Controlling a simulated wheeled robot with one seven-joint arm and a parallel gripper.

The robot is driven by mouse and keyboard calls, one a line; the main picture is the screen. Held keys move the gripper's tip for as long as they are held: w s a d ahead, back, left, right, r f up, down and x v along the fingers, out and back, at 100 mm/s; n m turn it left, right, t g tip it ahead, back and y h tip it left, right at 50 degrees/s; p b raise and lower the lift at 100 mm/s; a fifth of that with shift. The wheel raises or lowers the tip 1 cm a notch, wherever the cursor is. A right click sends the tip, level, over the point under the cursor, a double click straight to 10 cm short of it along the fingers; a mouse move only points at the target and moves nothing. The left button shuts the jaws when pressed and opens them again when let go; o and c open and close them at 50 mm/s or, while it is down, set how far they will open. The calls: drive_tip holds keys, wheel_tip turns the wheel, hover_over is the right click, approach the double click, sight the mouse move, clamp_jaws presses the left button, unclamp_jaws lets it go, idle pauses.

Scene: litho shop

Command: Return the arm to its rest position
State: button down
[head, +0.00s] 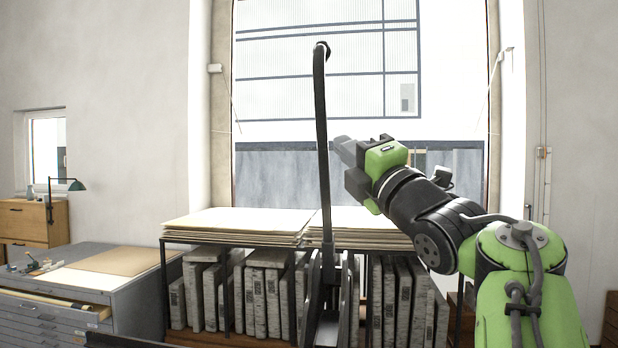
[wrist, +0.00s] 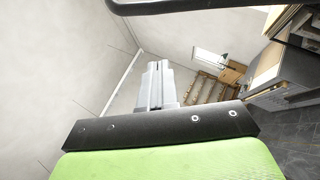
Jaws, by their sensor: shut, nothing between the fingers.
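My gripper (head: 345,150) is at the end of my green and black arm, raised in the right half of the head view. It points up and to the left, in front of the large window. The wrist view shows its grey fingers (wrist: 157,86) together, with nothing between them. They are in open air and touch nothing. My arm bends up from the lower right of the head view.
A rack (head: 164,290) of upright stone slabs stands ahead, with paper stacks (head: 240,222) on top. A grey flat-file cabinet (head: 135,300) with a partly open drawer (head: 60,308) is at left. A wooden cabinet (head: 35,222) and green lamp (head: 76,185) stand farther back.

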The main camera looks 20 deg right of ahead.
drive_tip(key=s+a+f+m+g+h, duration=0.25)
drive_tip(key=f+m+g, duration=0.45)
drive_tip(key=f+m, duration=1.05)
drive_tip(key=s+a+f+m+g, duration=0.2)
drive_tip(key=s+f, duration=0.4)
drive_tip(key=f, duration=0.3)
drive_tip(key=s+a+f+m+g, duration=0.1)
drive_tip(key=s+a+f+g, duration=0.4)
drive_tip(key=f, duration=0.5)
drive_tip(key=s+a+f+m+g, duration=0.2)
drive_tip(key=s+a+f+g, duration=0.1)
drive_tip(key=s+f, duration=0.5)
wheel_tip(320, 180, down, 2)
drive_tip(key=shift+s+a+f+m+g, duration=0.25)
drive_tip(key=shift+s+m+g, duration=0.1)
drive_tip(key=shift+g, duration=0.15)
drive_tip(key=c, duration=1.8)
unclamp_jaws()
drive_tip(key=shift+y, duration=0.25)
drive_tip(key=shift+c, duration=0.2)
